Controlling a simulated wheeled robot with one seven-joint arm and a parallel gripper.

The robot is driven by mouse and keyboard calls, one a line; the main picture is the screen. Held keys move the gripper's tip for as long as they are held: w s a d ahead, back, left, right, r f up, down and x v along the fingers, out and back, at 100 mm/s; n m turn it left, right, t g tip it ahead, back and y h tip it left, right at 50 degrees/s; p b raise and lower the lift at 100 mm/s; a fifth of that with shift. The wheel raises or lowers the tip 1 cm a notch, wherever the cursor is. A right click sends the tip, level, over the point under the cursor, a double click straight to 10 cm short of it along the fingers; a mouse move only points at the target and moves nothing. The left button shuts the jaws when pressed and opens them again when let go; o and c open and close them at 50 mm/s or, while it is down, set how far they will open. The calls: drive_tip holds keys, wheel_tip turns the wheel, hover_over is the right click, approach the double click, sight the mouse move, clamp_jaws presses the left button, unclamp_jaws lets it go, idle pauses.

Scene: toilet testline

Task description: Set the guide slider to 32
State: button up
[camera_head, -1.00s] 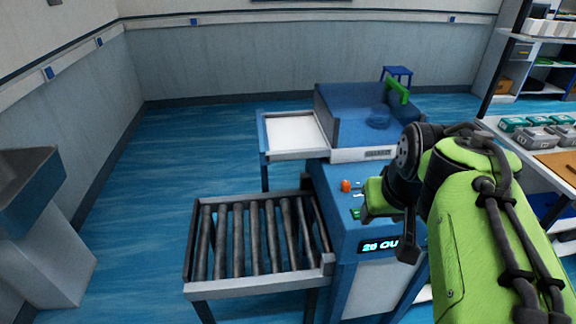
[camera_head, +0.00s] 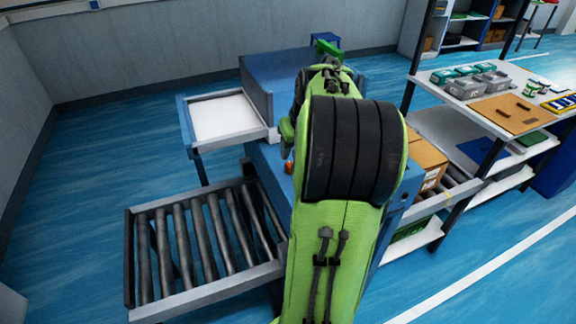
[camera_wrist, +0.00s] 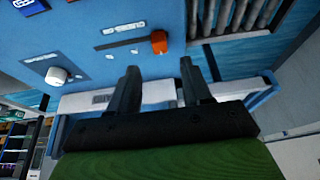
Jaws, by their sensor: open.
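An orange knob (camera_wrist: 159,42) sits at the end of a dark strip with small white marks on the blue control panel (camera_wrist: 110,15); it looks like the guide slider, but no setting is readable. In the head view the orange knob (camera_head: 289,168) shows just left of my arm. A white round knob (camera_wrist: 57,75) is on the same panel. My gripper (camera_wrist: 160,69) is open and empty, its two dark fingers apart, with the orange knob beyond the gap between their tips. I cannot tell the distance. In the head view my arm hides the fingers and most of the panel.
A roller conveyor (camera_head: 130,270) stands at the left front and a white-topped tray table (camera_head: 225,118) behind it. A blue machine housing (camera_head: 270,80) rises behind the panel. A shelf unit (camera_head: 450,95) with boxes stands at the right. Blue floor is open at the left.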

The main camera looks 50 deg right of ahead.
sight(291, 164)
drive_tip(key=b+x, duration=0.1)
drive_tip(key=x, duration=0.6)
drive_tip(key=shift+w+d+f, duration=0.1)
drive_tip(key=shift+f, duration=0.2)
clamp_jaws()
